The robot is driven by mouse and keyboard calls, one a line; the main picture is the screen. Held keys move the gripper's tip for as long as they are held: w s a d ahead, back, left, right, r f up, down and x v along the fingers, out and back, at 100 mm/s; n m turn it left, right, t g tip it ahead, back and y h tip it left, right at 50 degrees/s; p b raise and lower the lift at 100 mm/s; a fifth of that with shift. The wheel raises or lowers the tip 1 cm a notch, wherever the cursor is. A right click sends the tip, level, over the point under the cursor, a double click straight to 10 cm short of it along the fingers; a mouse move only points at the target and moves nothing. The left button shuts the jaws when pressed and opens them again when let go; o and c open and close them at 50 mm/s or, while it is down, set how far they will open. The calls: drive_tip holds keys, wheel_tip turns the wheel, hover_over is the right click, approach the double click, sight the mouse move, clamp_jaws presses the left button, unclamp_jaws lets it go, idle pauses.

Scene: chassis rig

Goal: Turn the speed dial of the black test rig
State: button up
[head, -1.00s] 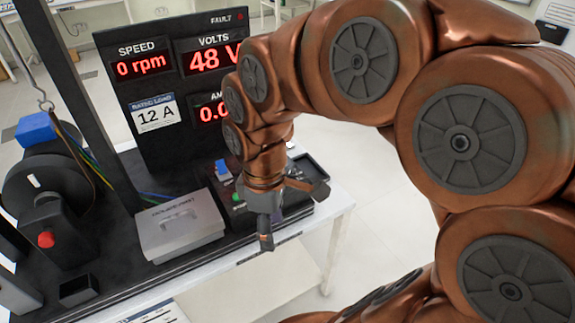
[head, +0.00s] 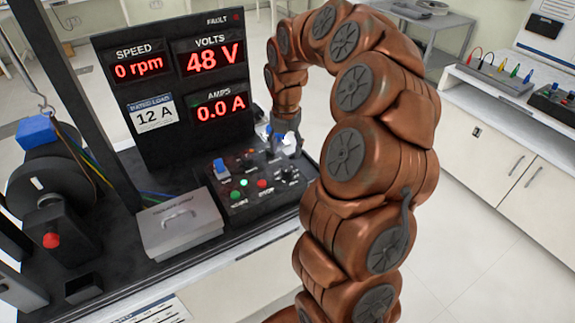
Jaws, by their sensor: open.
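The black test rig has a low control panel (head: 235,208) with a blue switch (head: 221,168), green and red buttons, and a black knob (head: 289,174) at its right side. I cannot read the labels, so I cannot tell for certain that this knob is the speed dial. My gripper (head: 284,151) is open, pointing down over the panel's far right end, just behind the knob. It looks apart from the knob. My gripper partly hides that back corner, where something blue and white shows. The display (head: 140,68) reads 0 rpm, 48 V and 0.0 A.
A grey lidded box (head: 178,228) stands left of the panel. Farther left are a black wheel (head: 45,187), a red button (head: 51,240) and a blue block (head: 36,130). The upright display board stands behind the panel. Clear floor lies to the right, before white cabinets (head: 510,165).

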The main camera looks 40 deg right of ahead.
sight(287, 169)
drive_tip(key=shift+d+f, duration=0.35)
drive_tip(key=shift+f, duration=0.1)
drive_tip(key=shift+a+f+p, duration=0.1)
drive_tip(key=shift+f+p, duration=1)
drive_tip(key=shift+f, duration=2.5)
drive_tip(key=shift+c, duration=0.3)
clamp_jaws()
drive_tip(key=shift+f, duration=0.1)
